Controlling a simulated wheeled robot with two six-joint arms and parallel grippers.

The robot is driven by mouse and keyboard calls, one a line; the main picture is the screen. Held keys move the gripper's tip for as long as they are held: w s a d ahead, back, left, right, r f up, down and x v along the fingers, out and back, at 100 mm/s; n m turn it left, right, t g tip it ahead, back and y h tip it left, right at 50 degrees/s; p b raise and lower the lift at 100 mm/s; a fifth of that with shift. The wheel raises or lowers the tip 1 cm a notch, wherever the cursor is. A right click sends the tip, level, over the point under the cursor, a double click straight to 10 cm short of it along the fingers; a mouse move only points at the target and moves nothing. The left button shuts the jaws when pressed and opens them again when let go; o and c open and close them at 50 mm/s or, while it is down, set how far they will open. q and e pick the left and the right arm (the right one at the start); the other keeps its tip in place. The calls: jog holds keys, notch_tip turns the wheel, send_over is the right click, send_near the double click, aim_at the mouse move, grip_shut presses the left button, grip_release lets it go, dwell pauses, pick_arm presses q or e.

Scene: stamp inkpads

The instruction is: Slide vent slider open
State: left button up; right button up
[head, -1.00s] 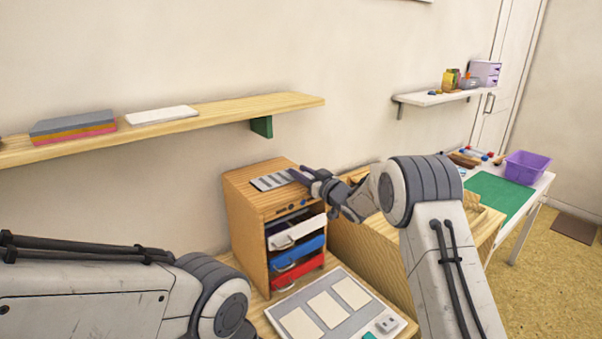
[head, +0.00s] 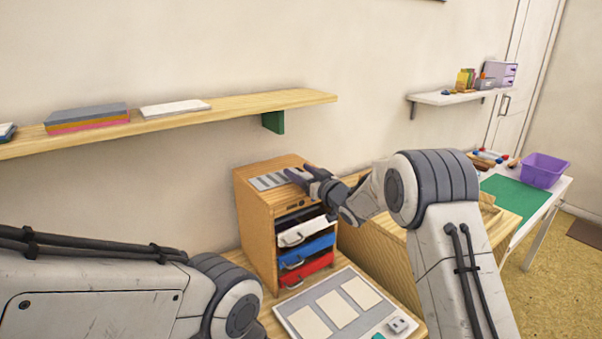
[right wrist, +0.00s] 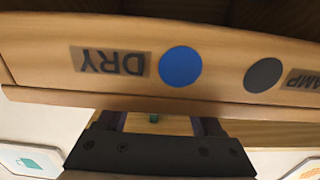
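The vent (head: 268,181) is a pale slatted plate on top of a small wooden cabinet (head: 258,232). My right gripper (head: 300,175) is at the vent's right end, and its fingers cover part of that end. I cannot tell whether they touch it. In the right wrist view its two dark fingers (right wrist: 155,124) stand apart, with their tips hidden behind the cabinet's front edge. That edge carries a DRY label (right wrist: 110,63), a blue dot (right wrist: 180,66) and a dark dot (right wrist: 264,75). The slider itself is not clearly distinguishable. My left arm shows, but its gripper is out of view.
The cabinet's white drawer (head: 303,231), blue drawer (head: 307,250) and red drawer (head: 307,270) stick out below the top. A grey board (head: 343,300) with pale squares lies in front. A wall shelf (head: 230,106) runs above and behind. A wooden box stands right of the cabinet.

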jog(key=b+v, duration=0.2)
jog(key=v, duration=0.8)
jog(key=shift+s+b, duration=0.2)
jog(key=shift+b, duration=0.1)
jog(key=shift+d, duration=0.15)
